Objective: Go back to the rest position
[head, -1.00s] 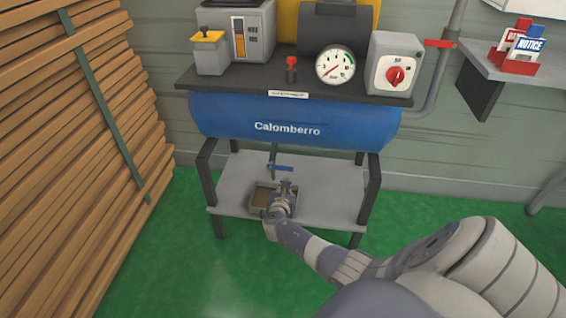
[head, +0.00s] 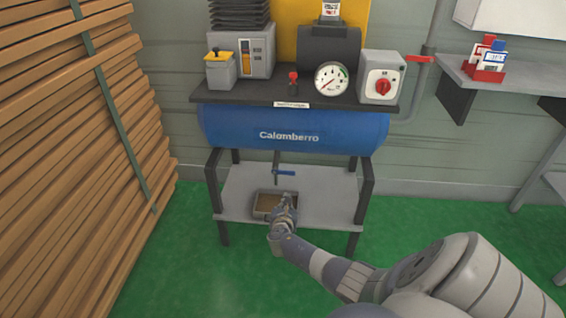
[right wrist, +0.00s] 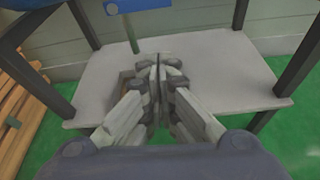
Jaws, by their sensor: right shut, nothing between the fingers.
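My right gripper (head: 286,203) reaches low in front of the compressor stand, over the front of its lower shelf (head: 327,203). In the right wrist view its fingers (right wrist: 160,70) are together with nothing visible between them. A small tray with brown contents (head: 262,204) sits on the shelf, partly hidden by the gripper. A blue-handled valve (head: 285,173) hangs below the blue tank (head: 340,137), above and behind the gripper. My left gripper is not in view.
The stand's dark legs (head: 366,196) flank the lower shelf. A tall stack of wooden planks (head: 60,130) is at the left. A grey wall shelf (head: 500,76) with notice cards is at the right. Green floor (head: 200,270) is open in front.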

